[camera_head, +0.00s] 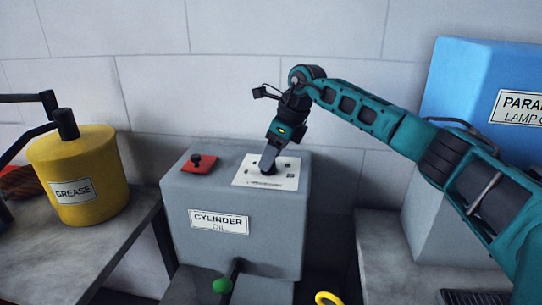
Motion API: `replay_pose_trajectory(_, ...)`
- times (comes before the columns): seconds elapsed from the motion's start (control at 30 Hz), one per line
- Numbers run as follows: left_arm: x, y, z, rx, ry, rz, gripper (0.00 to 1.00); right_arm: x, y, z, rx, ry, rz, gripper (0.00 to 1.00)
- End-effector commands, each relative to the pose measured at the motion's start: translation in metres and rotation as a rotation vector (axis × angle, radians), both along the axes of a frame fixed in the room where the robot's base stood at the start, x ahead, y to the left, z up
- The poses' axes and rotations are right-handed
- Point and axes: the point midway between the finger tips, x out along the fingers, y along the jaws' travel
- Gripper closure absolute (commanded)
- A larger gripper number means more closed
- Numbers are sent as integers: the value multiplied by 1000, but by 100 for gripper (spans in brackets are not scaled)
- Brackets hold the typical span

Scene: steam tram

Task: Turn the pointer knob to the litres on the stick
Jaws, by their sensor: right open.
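The pointer knob (268,169) is a small dark shape on a white dial plate (250,180) on top of the grey cylinder oil box (245,249). The dial's marks are too small to read. My right gripper (269,162) points down over the dial, its jaws open right at the knob and partly hiding it. I cannot tell whether the fingers touch the knob or which mark it points to. A yellow ring (328,298) shows at the bottom edge; I cannot tell whether it belongs to the stick. No litre reading is visible. My left gripper is not in view.
A red plate with a black knob (197,162) is left of the dial. A green-knobbed lever (222,285) stands in front of the box. A yellow grease can (80,180) is at left. A blue paraffin container (470,80) is behind my right arm. A tiled wall closes the back.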

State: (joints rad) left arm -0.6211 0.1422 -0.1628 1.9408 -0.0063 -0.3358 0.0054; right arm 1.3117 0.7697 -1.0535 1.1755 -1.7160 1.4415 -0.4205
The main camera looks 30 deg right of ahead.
Motion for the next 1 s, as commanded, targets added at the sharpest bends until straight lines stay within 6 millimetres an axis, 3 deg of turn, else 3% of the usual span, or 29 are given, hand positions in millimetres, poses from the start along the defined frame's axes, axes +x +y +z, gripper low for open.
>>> replay_pose_trajectory(0.5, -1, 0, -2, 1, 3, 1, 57, -29, -28, 96, 0, -3, -2, 40)
replay_pose_trajectory(0.7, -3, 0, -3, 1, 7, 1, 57, -33, -31, 110, 0, 0, -1, 40)
replay_pose_trajectory(1.0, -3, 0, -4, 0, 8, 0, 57, -34, -32, 111, 0, -1, -1, 40)
